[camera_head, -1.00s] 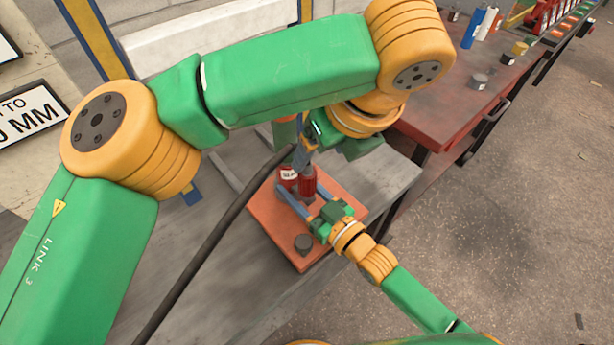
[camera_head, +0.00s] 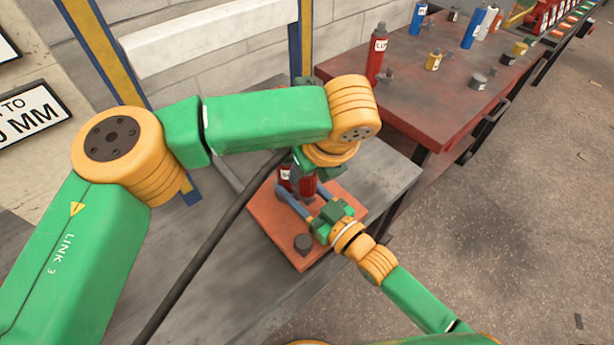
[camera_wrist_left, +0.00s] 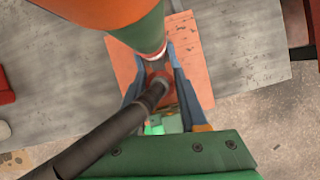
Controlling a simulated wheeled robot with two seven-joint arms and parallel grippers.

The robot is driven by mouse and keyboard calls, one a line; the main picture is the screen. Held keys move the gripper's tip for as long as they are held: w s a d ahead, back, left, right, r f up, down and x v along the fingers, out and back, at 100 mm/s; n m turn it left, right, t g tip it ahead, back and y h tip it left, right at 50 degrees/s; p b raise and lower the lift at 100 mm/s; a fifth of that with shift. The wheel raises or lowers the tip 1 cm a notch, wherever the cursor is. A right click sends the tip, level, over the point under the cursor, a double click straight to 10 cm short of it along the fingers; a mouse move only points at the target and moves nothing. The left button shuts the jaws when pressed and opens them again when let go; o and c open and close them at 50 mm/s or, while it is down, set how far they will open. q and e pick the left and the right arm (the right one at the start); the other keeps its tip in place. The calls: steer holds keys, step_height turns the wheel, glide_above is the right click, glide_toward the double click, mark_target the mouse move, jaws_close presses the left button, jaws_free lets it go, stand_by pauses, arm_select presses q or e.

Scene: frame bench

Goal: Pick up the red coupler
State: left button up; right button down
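A red coupler (camera_head: 307,187) stands upright over the orange-red mat (camera_head: 283,249) on the grey bench. A second red piece with a white label (camera_head: 285,176) is just left of it. My left gripper (camera_head: 310,170) is above them, its tips mostly hidden by my arm in the head view. My right gripper (camera_head: 298,186) comes from the front right. Its blue fingers are spread at the coupler's sides; contact is unclear.
The black hose (camera_head: 215,235) slants across the bench to my left gripper. A small dark knob (camera_head: 302,242) is on the mat's front part. A red table (camera_head: 440,100) with bottles and small parts stands at right. The bench's front left is clear.

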arm_select(q)
jaws_close()
steer(key=shift+r, duration=0.35)
step_height(320, 180, up, 3)
steer(key=shift+f, duration=0.1)
steer(key=s+a, duration=0.1)
steer(key=s, duration=1.7)
steer(key=shift+a, duration=0.2)
arm_select(e)
steer(key=shift+c, duration=0.7)
jaws_free()
